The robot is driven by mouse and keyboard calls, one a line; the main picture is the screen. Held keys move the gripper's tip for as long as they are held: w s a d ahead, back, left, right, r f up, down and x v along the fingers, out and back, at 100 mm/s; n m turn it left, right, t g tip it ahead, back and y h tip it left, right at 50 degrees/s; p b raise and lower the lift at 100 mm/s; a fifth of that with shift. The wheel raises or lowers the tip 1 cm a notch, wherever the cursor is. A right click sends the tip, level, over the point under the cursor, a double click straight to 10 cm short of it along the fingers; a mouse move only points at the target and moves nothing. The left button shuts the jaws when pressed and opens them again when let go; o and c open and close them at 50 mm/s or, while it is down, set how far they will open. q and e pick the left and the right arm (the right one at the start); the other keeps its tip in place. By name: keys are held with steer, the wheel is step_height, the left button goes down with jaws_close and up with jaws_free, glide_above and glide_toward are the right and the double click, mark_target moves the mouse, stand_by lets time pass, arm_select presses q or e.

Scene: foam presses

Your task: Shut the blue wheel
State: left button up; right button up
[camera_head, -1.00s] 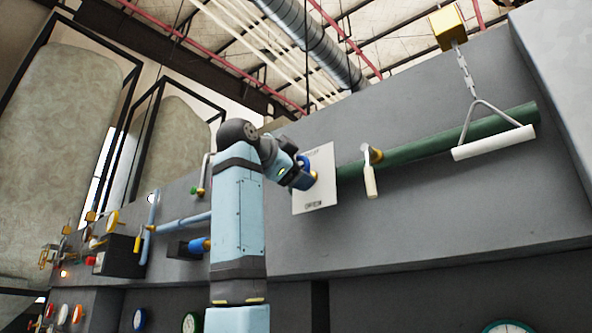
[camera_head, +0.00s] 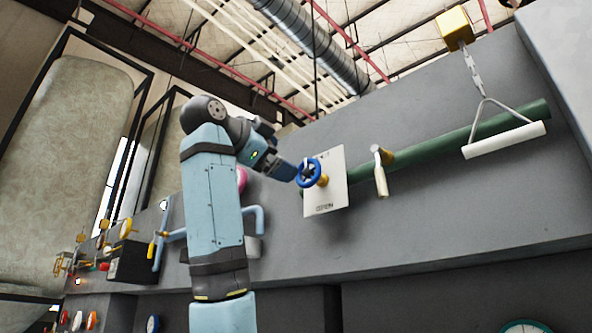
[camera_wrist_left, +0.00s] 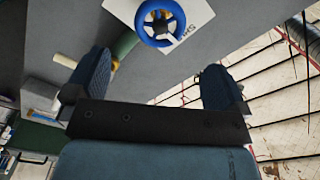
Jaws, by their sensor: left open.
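My left gripper (camera_wrist_left: 158,85) is open and empty there. In the head view the left arm reaches up and its gripper (camera_head: 292,172) ends just left of the wheel; whether it touches cannot be told in that view. My right gripper is not in view.
A green pipe (camera_head: 430,147) runs right from the plate, with a white-handled lever (camera_head: 380,175) close beside it. A white pull bar (camera_head: 503,140) hangs on a chain farther right. Gauges and small valves crowd the lower left.

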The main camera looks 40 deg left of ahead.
arm_select(q)
steer(key=shift+s+a, duration=0.15)
steer(key=shift+s, duration=2)
